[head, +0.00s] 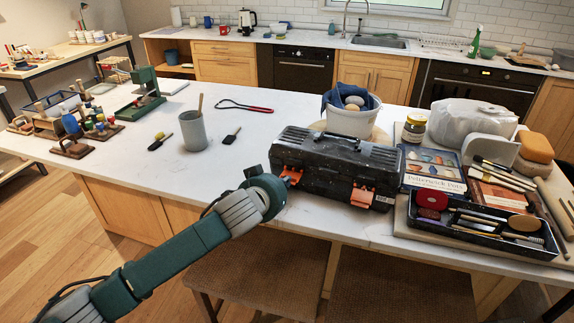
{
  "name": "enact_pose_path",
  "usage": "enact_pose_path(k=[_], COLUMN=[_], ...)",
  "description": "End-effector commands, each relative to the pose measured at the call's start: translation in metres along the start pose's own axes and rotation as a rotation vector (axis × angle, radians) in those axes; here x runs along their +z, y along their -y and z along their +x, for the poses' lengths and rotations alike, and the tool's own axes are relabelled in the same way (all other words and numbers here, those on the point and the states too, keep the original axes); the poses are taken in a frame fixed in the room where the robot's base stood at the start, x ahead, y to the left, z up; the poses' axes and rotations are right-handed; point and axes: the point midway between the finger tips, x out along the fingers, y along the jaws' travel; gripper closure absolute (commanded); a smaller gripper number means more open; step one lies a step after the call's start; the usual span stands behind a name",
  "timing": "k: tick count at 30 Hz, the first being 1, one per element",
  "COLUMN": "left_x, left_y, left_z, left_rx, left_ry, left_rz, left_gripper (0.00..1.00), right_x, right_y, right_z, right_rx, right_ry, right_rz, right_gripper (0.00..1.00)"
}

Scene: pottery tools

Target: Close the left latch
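A black toolbox (325,172) with a grey-handled lid stands near the front edge of the white counter. Its lid is down. Its left latch (294,173) is orange and partly hidden by my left arm's end. Its right latch (362,195) is orange and shows at the lower right of the front face. My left gripper (284,181) is at the toolbox's front left, right by the left latch. Its fingers are mostly hidden behind my wrist, so its opening and any contact are unclear. My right gripper is not in view.
Right of the toolbox are a book (433,170), a jar (414,127) and a black tool tray (481,228). Behind it stands a white bucket (352,121). A grey cup (193,131) stands left. Stools (255,275) are below the front edge. Counter left of the toolbox is mostly clear.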

Motion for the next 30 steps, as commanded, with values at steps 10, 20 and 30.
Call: enact_pose_path(k=[10, 20, 30], left_x=[-0.025, -0.032, -0.032], left_y=[-0.001, 0.0, 0.0], left_z=[-0.002, 0.008, 0.01], left_rx=[0.001, 0.0, 0.0], left_ry=[0.001, 0.002, 0.001], left_rz=[-0.001, 0.0, 0.0], left_gripper=[1.0, 1.0, 1.0], right_x=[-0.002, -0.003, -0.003], right_y=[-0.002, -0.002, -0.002], right_z=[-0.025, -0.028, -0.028], right_rx=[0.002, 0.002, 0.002], right_ry=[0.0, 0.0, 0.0], right_rz=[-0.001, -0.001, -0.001], right_gripper=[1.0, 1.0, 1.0])
